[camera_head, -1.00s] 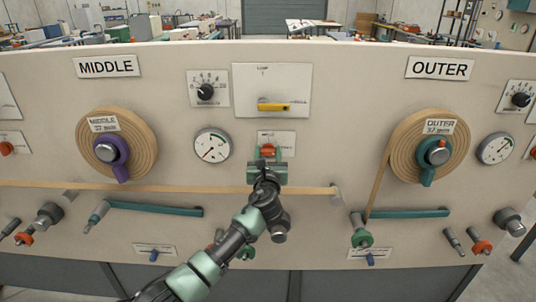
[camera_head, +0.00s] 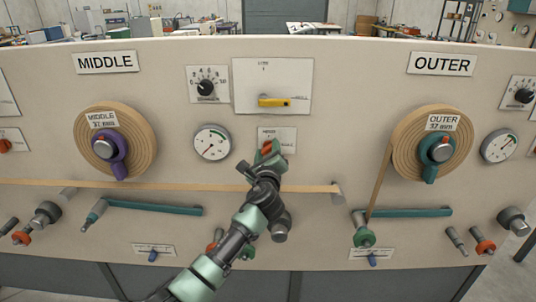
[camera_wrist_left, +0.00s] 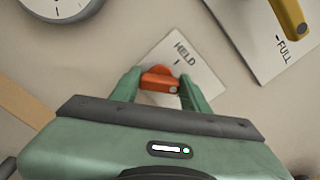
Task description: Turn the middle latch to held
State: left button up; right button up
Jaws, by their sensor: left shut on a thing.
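The latch is an orange knob (camera_head: 267,147) on a small white plate (camera_head: 284,138), low in the middle of the panel under the yellow lever. My left gripper (camera_head: 268,152) is shut on this knob and tilted against the panel. In the left wrist view the orange knob (camera_wrist_left: 160,80) sits between the two green fingers, and the plate (camera_wrist_left: 187,65) reads HELD above a short mark. The plate looks slanted in that view. The gripper hides the lower part of the plate. My right gripper is not in view.
A yellow lever (camera_head: 273,101) sits on the plate above. A round gauge (camera_head: 211,142) is to the left. The MIDDLE roll (camera_head: 143,145) and OUTER roll (camera_head: 405,147) stand either side. A tan strip (camera_head: 215,188) runs across behind my left arm.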

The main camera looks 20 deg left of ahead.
pick_arm(q)
jog(key=n, duration=0.2)
jog(key=n+b, duration=0.2)
jog(key=n, duration=0.1)
jog(key=shift+f+n, duration=0.3)
jog(key=n+b, duration=0.2)
jog(key=n, duration=0.2)
jog(key=shift+n, duration=0.4)
jog(key=shift+b, duration=0.3)
jog(key=o, duration=1.2)
jog(key=shift+o, duration=0.8)
jog(key=shift+r, duration=0.1)
jog(key=v, duration=0.8)
jog(key=shift+b, duration=0.35)
